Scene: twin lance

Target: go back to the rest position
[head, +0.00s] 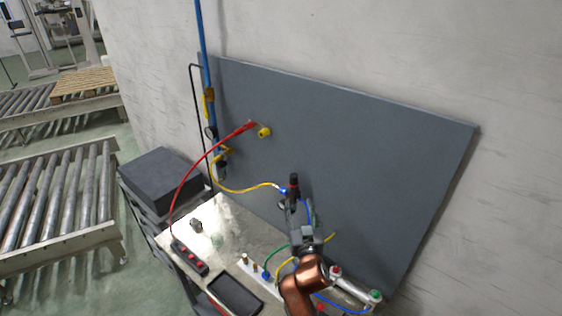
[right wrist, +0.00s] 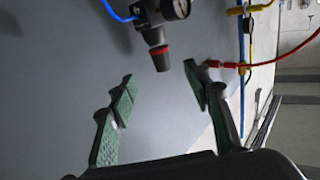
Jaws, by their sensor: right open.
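My right gripper (head: 300,210) is at the lower middle of the head view, in front of the grey panel (head: 350,130). In the right wrist view its two green-padded fingers (right wrist: 160,82) are spread apart with nothing between them. A black pressure regulator with a red ring (head: 293,186) is just beyond the fingertips in the head view. In the right wrist view the regulator (right wrist: 157,38) hangs past the finger gap, apart from the fingers, with a round gauge (right wrist: 177,8) beside it. My left gripper is not in view.
A metal-topped bench (head: 222,222) below the panel carries a red-buttoned black strip (head: 189,257), a dark tray (head: 235,294) and fittings on a white strip (head: 262,272). Red (head: 189,175) and yellow (head: 236,190) hoses cross the space left of my gripper. A blue pipe (head: 204,50) rises at the panel's left edge.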

